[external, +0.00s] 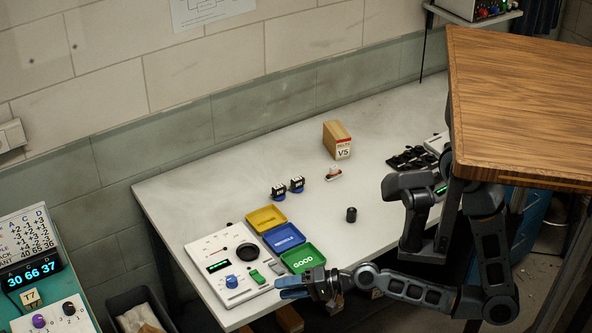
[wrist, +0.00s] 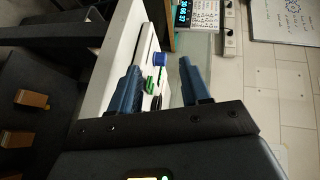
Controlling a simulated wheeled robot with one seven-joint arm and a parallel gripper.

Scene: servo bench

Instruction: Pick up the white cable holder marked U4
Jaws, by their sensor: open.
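I cannot read a U4 mark anywhere. A small white piece with an orange-red part (external: 333,173) stands on the bench in the external view; whether it is the cable holder, I cannot tell. My gripper (external: 285,288) is low at the bench's front edge, beside the white control panel (external: 208,245) and well away from that piece. In the wrist view my gripper (wrist: 160,85) shows two blue fingers spread apart with nothing held between them. No white cable holder can be made out in the wrist view.
Yellow (external: 266,218), blue (external: 284,237) and green (external: 303,258) trays sit by the panel. Two small black-and-white units (external: 288,188), a black cylinder (external: 351,215), a box marked V5 (external: 337,140) and black parts (external: 412,158) stand on the bench. The bench's back left is clear.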

